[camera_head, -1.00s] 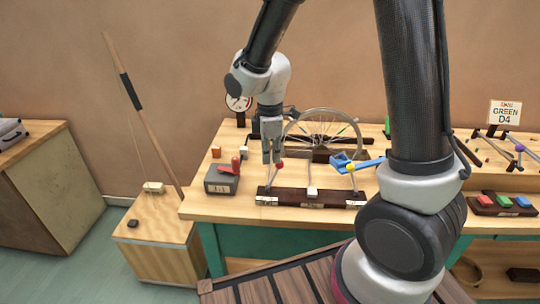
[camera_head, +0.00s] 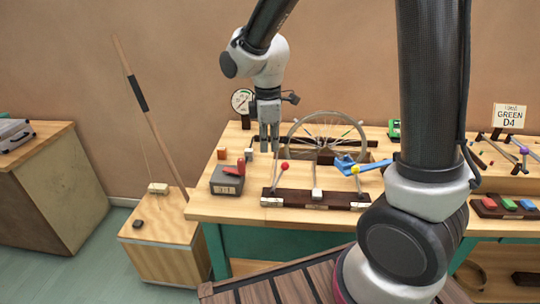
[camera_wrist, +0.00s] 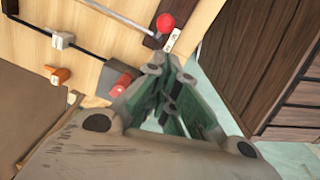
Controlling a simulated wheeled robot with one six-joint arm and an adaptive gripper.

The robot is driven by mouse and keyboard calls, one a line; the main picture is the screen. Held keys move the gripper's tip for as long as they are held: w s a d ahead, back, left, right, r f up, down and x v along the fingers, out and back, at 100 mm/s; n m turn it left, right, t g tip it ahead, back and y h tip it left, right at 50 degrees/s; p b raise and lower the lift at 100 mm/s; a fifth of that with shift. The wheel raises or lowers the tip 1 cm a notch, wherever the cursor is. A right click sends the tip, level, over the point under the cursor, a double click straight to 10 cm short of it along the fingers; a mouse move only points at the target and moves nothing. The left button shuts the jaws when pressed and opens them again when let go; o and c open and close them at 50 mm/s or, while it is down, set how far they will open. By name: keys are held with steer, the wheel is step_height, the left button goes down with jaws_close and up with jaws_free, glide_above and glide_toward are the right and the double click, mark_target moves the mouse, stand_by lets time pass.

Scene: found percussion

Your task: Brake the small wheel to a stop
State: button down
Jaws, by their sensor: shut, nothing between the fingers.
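A spoked wheel (camera_head: 291,143) stands upright in a dark stand at the back of the bench, with small coloured bits among its spokes. It is the only wheel I make out on this bench, and stills do not show if it turns. My gripper (camera_head: 269,150) points down just left of the wheel, apart from it as far as I can tell. Its fingers are shut and empty. In the wrist view my gripper (camera_wrist: 178,108) shows green finger pads; I do not make out the wheel there.
A dark rail with a red-knobbed lever (camera_head: 285,167) lies in front. A grey box with a red lever (camera_head: 228,180) sits left. A blue clamp-like piece (camera_head: 352,163) is right of the wheel. A round dial (camera_head: 242,101) stands behind. The wrist view shows the red knob (camera_wrist: 165,22).

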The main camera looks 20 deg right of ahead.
step_height(320, 180, up, 7)
steer(key=s+d, duration=0.1)
steer(key=shift+d+f, duration=0.15)
steer(key=shift+d, duration=0.15)
steer(key=s+d+r+m+t, duration=0.2)
steer(key=s+d+r+m, duration=0.1)
steer(key=s+d+m, duration=0.4)
steer(key=s+d+r+m+t, duration=0.2)
steer(key=s+d+r+m, duration=0.2)
steer(key=s+d+m, duration=0.3)
steer(key=s+m, duration=0.1)
steer(key=s, duration=0.3)
steer(key=shift+s+d+r+m, duration=0.2)
steer(key=shift+d+r+m, duration=0.1)
steer(key=shift+d, duration=0.05)
stand_by(0.9)
